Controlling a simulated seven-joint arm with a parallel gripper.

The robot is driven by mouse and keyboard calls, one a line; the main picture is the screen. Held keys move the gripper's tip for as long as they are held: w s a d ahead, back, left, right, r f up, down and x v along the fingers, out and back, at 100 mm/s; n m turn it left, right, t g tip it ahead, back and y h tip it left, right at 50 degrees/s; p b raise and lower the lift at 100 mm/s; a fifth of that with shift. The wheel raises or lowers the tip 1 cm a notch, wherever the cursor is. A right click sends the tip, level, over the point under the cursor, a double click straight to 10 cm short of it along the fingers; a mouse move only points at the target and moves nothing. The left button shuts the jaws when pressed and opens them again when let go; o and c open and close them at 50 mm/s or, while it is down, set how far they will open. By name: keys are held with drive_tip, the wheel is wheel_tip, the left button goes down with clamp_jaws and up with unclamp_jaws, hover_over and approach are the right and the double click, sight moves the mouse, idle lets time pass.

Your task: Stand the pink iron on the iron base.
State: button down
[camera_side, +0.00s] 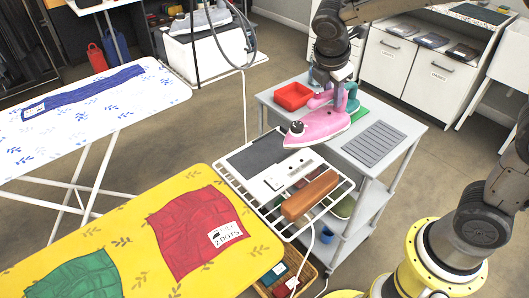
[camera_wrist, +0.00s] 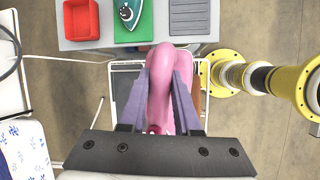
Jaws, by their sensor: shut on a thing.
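The pink iron (camera_side: 318,124) hangs in my gripper (camera_side: 328,88), its nose toward the lower left in the side view. In the wrist view my gripper (camera_wrist: 160,85) is shut on the iron's handle (camera_wrist: 161,65). The iron is in the air, over the gap between the grey cart and the wire rack. Two flat grey surfaces show: a ribbed grey pad (camera_side: 375,145) on the cart, also at the top of the wrist view (camera_wrist: 189,17), and a dark plain plate (camera_side: 257,155) on the rack. I cannot tell for certain which is the iron base.
A teal iron (camera_wrist: 130,12) stands on a green mat (camera_wrist: 132,36) beside the ribbed pad. A red tray (camera_side: 293,95) sits at the cart's back left. The rack holds a white strip (camera_side: 283,180) and a brown block (camera_side: 310,195). The yellow ironing board (camera_side: 130,215) is at left.

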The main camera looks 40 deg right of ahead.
sight(322, 95)
drive_tip(key=a, duration=0.2)
drive_tip(key=a+n, duration=0.1)
drive_tip(key=shift+w+a+f+t, duration=0.15)
drive_tip(key=shift+w+f+t, duration=0.05)
drive_tip(key=shift+f+t, duration=0.15)
drive_tip(key=shift+w+a+f, duration=0.1)
drive_tip(key=shift+w+a, duration=0.05)
drive_tip(key=shift+a, duration=0.15)
drive_tip(key=w+f, duration=1.2)
drive_tip(key=w, duration=0.1)
drive_tip(key=shift+w+a+f, duration=0.25)
drive_tip(key=shift+w+f, duration=0.15)
drive_tip(key=shift+f, duration=0.1)
drive_tip(key=c, duration=0.6)
unclamp_jaws()
drive_tip(key=shift+s+f, duration=0.1)
drive_tip(key=shift+f, duration=0.05)
